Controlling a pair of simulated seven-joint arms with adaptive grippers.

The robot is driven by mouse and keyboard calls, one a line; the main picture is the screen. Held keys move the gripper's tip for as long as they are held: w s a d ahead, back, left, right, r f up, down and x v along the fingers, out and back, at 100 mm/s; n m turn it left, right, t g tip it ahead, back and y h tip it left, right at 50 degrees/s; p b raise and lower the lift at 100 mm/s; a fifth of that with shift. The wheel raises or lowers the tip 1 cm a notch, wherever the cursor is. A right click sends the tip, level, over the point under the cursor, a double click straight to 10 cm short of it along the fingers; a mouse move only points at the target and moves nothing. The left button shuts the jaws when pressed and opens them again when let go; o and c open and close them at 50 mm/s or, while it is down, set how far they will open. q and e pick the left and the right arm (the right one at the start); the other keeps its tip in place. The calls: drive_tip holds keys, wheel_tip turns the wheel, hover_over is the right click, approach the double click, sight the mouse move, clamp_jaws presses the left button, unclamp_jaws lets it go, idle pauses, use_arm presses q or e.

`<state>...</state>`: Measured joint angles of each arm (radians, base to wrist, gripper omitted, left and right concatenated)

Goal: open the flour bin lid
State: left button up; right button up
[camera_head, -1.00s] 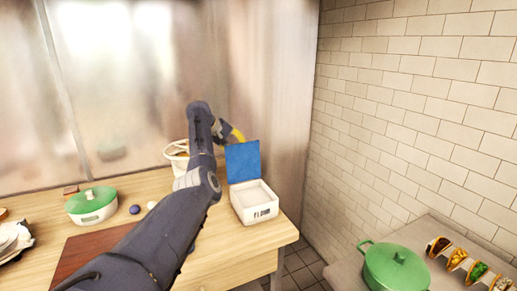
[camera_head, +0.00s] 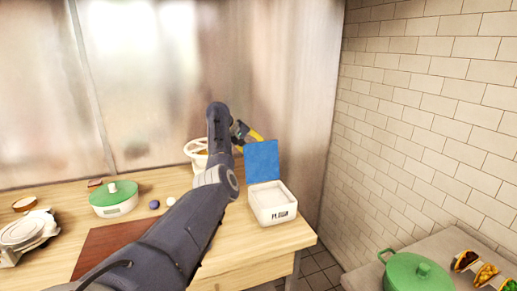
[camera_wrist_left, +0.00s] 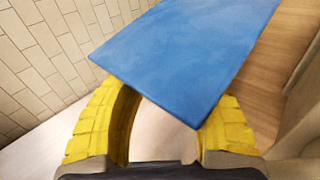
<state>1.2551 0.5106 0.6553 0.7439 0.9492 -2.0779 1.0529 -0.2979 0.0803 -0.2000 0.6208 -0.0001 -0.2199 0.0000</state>
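The white flour bin (camera_head: 272,211) stands near the right end of the wooden counter, its dark lettering on the front. Its blue lid (camera_head: 262,161) stands raised, upright at the back edge, and the top of the bin is uncovered. My left gripper (camera_head: 251,134), with yellow fingers, is up behind the lid's upper left corner. In the left wrist view the blue lid (camera_wrist_left: 190,55) crosses in front of the yellow fingers and hides their tips. The fingers are spread apart; I cannot tell whether they touch the lid. My right gripper is not in view.
A green-lidded pot (camera_head: 114,198), two small balls and a brown board (camera_head: 108,248) are on the counter's left. A white basket-like container (camera_head: 196,150) is behind my left arm. A green pot (camera_head: 415,272) and tacos (camera_head: 485,273) are on the right surface.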

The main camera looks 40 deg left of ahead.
use_arm(q)
drive_tip(key=shift+o, duration=0.8)
drive_tip(key=shift+d+r, duration=0.15)
drive_tip(key=shift+d, duration=0.15)
drive_tip(key=shift+w, duration=0.15)
drive_tip(key=shift+r, duration=0.15)
drive_tip(key=v, duration=1.1)
drive_tip(key=shift+s, duration=0.35)
drive_tip(key=shift+a, duration=0.1)
